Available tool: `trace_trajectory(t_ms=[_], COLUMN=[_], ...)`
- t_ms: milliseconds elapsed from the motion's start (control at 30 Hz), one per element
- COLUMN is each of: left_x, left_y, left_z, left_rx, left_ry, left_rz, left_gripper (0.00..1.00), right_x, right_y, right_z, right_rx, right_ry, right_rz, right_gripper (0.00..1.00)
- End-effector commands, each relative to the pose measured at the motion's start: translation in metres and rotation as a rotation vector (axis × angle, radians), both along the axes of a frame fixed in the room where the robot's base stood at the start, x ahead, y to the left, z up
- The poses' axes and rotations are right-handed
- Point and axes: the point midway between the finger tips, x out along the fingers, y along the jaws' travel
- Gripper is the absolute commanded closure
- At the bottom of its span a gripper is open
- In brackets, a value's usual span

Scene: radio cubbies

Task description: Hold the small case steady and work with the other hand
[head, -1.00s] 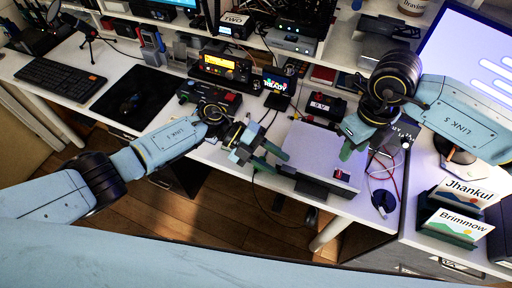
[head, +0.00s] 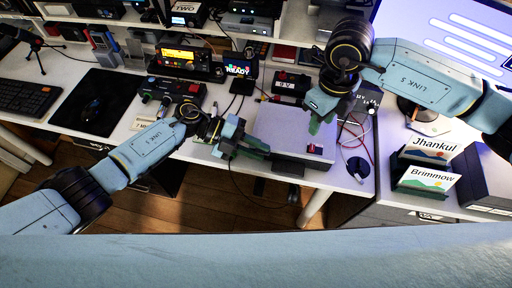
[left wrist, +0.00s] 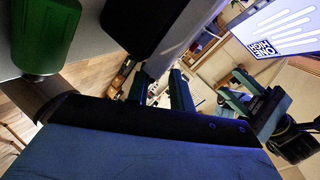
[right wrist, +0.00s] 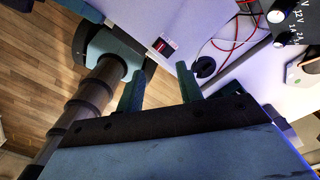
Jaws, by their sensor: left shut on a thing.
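The small case (head: 284,130) is a pale, flat-topped box with a dark front edge. It sits at the table's front edge in the middle of the head view. A small red-and-dark part (head: 315,150) is at its front right, and also shows in the right wrist view (right wrist: 163,46). My left gripper (head: 262,150) is shut on the case at its left front side; the exact contact is hard to see. My right gripper (head: 321,120) is above the case's right side. In the right wrist view its fingers (right wrist: 161,82) are apart with nothing between them.
Red and white cables and a round black thing (head: 358,168) lie right of the case. Two name cards, Jhankul (head: 436,146) and Brimmow (head: 428,178), stand further right.

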Motion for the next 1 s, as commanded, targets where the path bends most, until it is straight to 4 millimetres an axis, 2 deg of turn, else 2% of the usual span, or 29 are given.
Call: trace_trajectory(t_ms=[33,167,300,600,767,1000], left_x=[0.000,0.000,0.000,-0.001,-0.001,-0.001], left_y=[0.001,0.001,0.001,0.001,0.002,0.002], left_z=[-0.001,-0.002,-0.002,-0.003,-0.003,-0.003], left_rx=[0.004,0.005,0.006,0.008,0.009,0.009], left_ry=[0.001,0.002,0.003,0.003,0.004,0.004], left_rz=[0.000,0.000,0.000,0.001,0.001,0.001], left_gripper=[1.00,1.00,1.00,1.00,1.00,1.00], right_x=[0.000,0.000,0.002,0.004,0.004,0.004], right_y=[0.000,0.004,0.014,0.030,0.030,0.030], right_z=[0.000,-0.002,-0.008,-0.019,-0.032,-0.062], right_rx=[0.000,-0.001,-0.006,-0.011,-0.011,-0.011], right_ry=[0.000,-0.001,-0.008,-0.021,-0.020,-0.021], right_rz=[0.000,-0.040,-0.175,-0.396,-0.406,-0.405], right_gripper=[0.68,0.85,1.00,1.00,1.00,1.00])
